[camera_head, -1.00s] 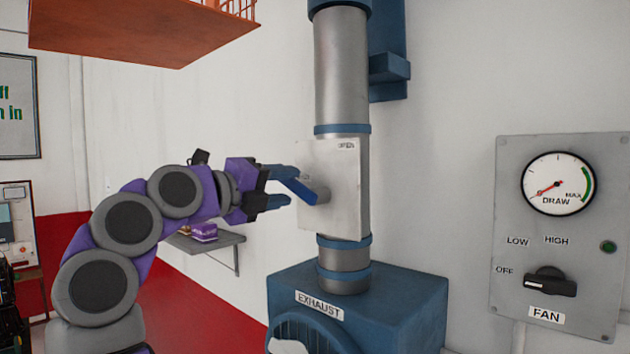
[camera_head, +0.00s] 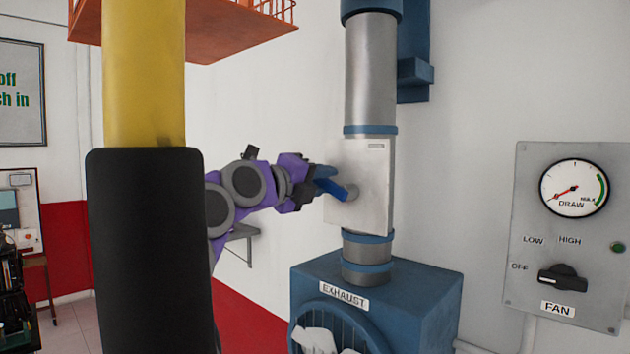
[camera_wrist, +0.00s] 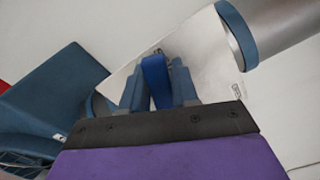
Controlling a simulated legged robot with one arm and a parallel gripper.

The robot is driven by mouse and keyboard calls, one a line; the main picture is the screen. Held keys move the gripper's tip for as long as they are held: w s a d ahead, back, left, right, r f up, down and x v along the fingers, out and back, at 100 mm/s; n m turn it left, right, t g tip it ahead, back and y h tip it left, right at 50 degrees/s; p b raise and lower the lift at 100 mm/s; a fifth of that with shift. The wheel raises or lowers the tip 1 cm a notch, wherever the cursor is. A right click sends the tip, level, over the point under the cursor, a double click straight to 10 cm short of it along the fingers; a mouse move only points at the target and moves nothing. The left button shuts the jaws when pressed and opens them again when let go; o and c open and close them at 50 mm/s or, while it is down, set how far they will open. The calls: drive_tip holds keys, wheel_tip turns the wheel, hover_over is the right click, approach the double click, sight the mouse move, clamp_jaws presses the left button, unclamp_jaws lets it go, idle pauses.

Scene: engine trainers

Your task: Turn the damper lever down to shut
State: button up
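The damper lever (camera_head: 336,187) is a blue bar on a grey hub, on the pale plate (camera_head: 375,205) of the exhaust duct. It points left and slightly up, away from the duct. My gripper (camera_head: 322,180) comes from the left and is closed around the lever. In the wrist view the lever (camera_wrist: 155,78) lies between my two blue fingers, with no clear gap on either side. A small label, too small to read now, is at the plate's top. The lower part of my arm is hidden.
The blue exhaust box (camera_head: 420,300) stands below the duct. The fan panel (camera_head: 520,225), with gauge and knob, is on the wall at right. A small shelf (camera_head: 243,232) is behind my arm. A tall yellow and black shape blocks the left foreground.

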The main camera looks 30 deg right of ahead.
clamp_jaws()
drive_tip(key=shift+f+b, duration=0.15)
drive_tip(key=shift+b, duration=0.3)
